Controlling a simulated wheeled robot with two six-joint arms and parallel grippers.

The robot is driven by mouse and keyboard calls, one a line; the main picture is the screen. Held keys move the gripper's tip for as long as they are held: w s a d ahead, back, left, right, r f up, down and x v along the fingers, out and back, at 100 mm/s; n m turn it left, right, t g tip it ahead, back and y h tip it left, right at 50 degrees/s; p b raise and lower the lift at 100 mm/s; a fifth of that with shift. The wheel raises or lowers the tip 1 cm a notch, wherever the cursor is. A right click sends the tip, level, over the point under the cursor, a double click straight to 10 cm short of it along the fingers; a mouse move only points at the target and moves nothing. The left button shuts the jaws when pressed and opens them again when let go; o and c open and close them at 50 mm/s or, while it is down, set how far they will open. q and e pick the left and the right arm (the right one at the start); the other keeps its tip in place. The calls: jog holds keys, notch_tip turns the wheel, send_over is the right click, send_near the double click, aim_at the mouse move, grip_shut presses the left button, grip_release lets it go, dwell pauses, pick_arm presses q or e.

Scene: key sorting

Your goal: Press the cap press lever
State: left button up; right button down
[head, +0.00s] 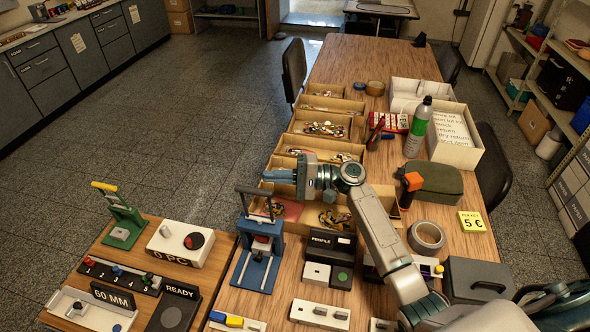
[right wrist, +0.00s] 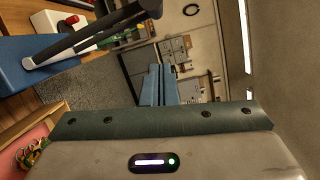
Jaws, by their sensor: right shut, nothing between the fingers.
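A blue press (head: 257,270) with a dark lever handle (head: 253,191) stands near the front edge of the table. A green press (head: 124,224) with a yellow-tipped lever stands farther left; I cannot tell by label which is the cap press. My right gripper (head: 268,175) is shut and empty, its blue fingers pointing left, above and slightly right of the dark handle. In the right wrist view the shut fingers (right wrist: 157,88) show in the middle, and the dark handle (right wrist: 100,34) and blue press (right wrist: 35,70) are at upper left, apart from the fingers. My left gripper is not in view.
Wooden trays of keys (head: 325,130) lie behind the press. A black PENFILE box (head: 331,243) stands to its right. A tape roll (head: 426,237), spray bottle (head: 417,130) and green case (head: 432,182) are farther right. A READY box (head: 174,309) stands at front left.

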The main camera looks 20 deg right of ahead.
jog(key=s+a+p, duration=0.2)
jog(key=s, duration=0.1)
jog(key=shift+a+r, duration=0.25)
jog(key=shift+r, duration=0.1)
